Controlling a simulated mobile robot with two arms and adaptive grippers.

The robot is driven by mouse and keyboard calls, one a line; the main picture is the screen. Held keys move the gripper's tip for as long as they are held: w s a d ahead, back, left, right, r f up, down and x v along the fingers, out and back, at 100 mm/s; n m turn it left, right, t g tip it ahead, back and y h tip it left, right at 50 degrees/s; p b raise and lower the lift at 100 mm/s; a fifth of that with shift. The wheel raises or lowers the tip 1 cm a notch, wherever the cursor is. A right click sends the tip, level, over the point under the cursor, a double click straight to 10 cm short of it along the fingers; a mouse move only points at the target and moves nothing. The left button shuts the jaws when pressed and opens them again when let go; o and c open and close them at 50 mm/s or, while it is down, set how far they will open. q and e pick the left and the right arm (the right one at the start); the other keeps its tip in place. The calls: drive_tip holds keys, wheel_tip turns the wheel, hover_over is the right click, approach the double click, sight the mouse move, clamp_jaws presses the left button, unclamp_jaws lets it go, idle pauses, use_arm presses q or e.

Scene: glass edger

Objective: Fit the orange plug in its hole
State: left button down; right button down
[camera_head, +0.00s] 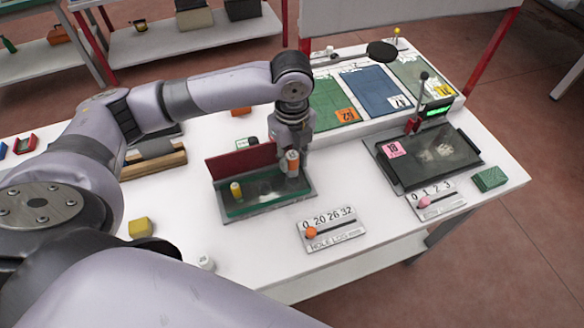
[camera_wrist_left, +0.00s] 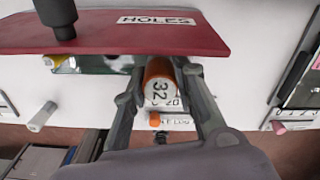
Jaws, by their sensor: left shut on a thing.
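The orange plug (camera_head: 292,163) has a pale end marked 32, which faces the left wrist camera (camera_wrist_left: 159,88). My left gripper (camera_head: 291,157) is shut on it, with one finger on each side. It holds the plug at the right part of the green-edged tray (camera_head: 268,207), in front of the red HOLES panel (camera_head: 240,161). I cannot tell whether the plug touches the tray's dark surface. No hole for it can be made out. A yellow plug (camera_head: 235,191) stands upright at the tray's left. My right gripper is not in view.
In front of the tray lies the HOLE LOG slider board (camera_head: 335,241) with an orange knob (camera_head: 311,232). A dark machine plate (camera_head: 450,172) and another slider board (camera_head: 437,205) are at right. A yellow block (camera_head: 140,228) and a small white cylinder (camera_head: 206,263) are at front left.

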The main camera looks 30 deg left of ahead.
sight(292, 171)
use_arm(q)
drive_tip(key=shift+f, duration=2.55)
drive_tip(key=shift+f, duration=0.15)
drive_tip(key=c, duration=1.3)
unclamp_jaws()
wheel_tip(292, 171, up, 12)
drive_tip(key=shift+r+b, duration=0.2)
drive_tip(key=shift+b, duration=0.35)
drive_tip(key=shift+f, duration=0.1)
